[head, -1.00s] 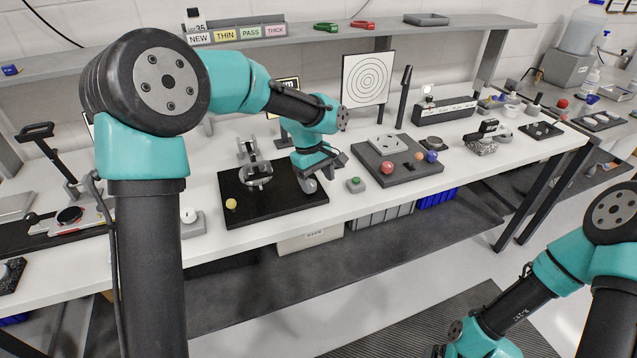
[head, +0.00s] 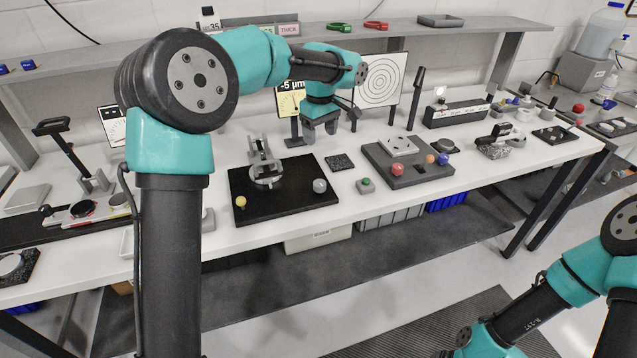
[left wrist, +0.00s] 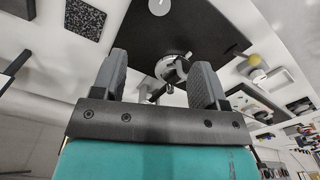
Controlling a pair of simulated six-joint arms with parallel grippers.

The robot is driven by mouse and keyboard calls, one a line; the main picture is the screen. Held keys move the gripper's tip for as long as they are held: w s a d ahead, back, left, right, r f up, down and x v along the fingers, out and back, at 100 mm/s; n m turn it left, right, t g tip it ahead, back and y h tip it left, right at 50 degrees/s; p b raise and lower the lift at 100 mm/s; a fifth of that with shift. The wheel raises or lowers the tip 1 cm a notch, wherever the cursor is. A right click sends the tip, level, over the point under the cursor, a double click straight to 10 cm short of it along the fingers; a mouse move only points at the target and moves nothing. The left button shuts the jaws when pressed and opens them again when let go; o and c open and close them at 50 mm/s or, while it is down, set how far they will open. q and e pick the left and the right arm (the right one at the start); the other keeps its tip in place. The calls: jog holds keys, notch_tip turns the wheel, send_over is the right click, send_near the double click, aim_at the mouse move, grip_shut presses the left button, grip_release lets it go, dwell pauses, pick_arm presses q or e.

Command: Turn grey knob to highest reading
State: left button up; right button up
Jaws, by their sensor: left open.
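The mirror fixture (head: 264,172) stands on a black board (head: 285,208). A grey knob (head: 320,186) is at the board's right front and a yellow knob (head: 241,202) at its left front. A yellow display (head: 290,102) behind appears to read "-5 µm"; my left arm covers part of it. My left gripper (head: 320,132) is open and empty, raised behind the board, apart from the grey knob. In the left wrist view, the fixture (left wrist: 172,68) shows between the open fingers, with the grey knob (left wrist: 159,6) at the top edge. My right gripper is out of view.
A dark speckled plate (head: 340,162) and a green button box (head: 367,186) sit right of the board. A grey tray with coloured balls (head: 420,172) lies beyond. Bare white table lies along the board's front.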

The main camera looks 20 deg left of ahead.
aim_at(320, 183)
pick_arm(q)
jog(key=shift+f, duration=0.1)
notch_tip(320, 183, down, 17)
jog(key=shift+f, duration=0.15)
dwell(0.7)
jog(key=shift+c, duration=0.2)
jog(key=c, duration=0.9)
